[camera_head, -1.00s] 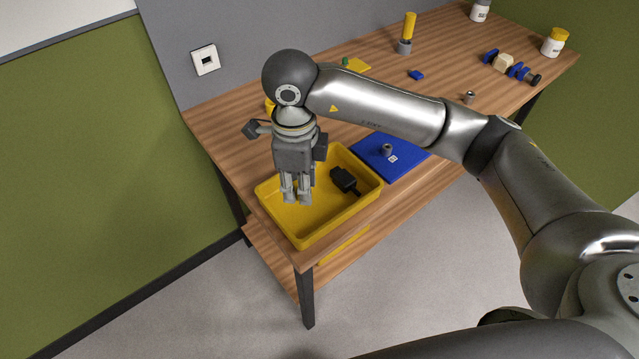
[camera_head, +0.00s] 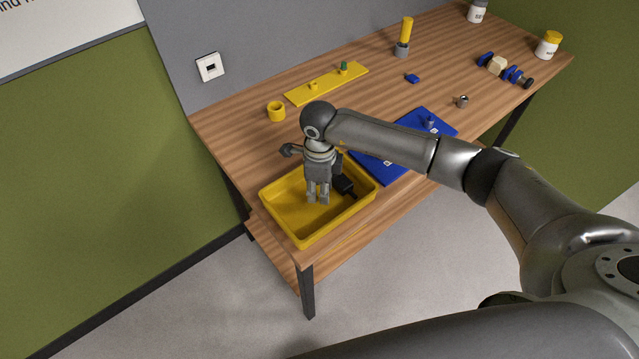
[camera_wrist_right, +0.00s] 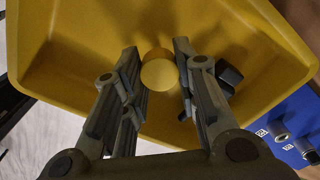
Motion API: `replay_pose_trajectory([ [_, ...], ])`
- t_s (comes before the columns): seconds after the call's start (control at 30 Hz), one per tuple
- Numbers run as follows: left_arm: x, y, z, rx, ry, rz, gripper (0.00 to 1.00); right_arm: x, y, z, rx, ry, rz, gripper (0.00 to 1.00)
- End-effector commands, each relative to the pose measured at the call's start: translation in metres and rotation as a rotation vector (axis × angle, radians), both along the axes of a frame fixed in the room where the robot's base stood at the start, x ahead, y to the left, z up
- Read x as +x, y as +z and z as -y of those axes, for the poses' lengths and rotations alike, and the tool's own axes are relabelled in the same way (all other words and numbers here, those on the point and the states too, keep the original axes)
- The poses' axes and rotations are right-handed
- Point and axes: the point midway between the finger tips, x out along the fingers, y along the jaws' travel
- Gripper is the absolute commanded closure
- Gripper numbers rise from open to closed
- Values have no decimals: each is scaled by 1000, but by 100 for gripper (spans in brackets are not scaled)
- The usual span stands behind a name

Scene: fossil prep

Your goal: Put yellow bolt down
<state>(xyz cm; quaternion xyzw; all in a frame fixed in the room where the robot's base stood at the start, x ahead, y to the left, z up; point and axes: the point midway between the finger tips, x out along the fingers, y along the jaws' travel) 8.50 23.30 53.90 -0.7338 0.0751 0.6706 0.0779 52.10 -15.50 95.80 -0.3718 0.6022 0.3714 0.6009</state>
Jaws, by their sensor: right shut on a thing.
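My right gripper (camera_head: 318,201) points down into the yellow tray (camera_head: 285,212) at the front left of the table. In the right wrist view, its fingers (camera_wrist_right: 158,52) are around a yellow bolt (camera_wrist_right: 160,74), seen end-on as a round yellow face. The bolt's length is hidden, and the head view does not show it clearly. The tray's floor and walls (camera_wrist_right: 90,22) surround the fingers in the wrist view; I cannot tell whether the bolt touches the floor. My left gripper is not in view.
A black object (camera_head: 343,186) lies in the tray, close right of the gripper. A blue plate (camera_head: 390,170) is right of the tray. A yellow ring (camera_head: 277,111) and a yellow plate with pegs (camera_head: 300,97) are behind it. The tray's left part is clear.

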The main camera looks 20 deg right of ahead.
Motion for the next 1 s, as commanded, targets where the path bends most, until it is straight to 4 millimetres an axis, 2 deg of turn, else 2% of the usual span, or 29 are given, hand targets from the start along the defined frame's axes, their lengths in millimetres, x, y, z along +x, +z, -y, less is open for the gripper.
replay_pose_trajectory([
  [0.27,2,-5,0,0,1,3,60,0,-4,0,0,0,1,100],
  [0.3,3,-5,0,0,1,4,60,0,-4,0,0,0,1,71],
  [0.47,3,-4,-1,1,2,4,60,0,-3,0,0,0,0,51],
  [0.87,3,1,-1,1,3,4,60,0,2,0,1,0,0,51],
  [1.0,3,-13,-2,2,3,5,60,2,18,0,1,2,6,51],
])
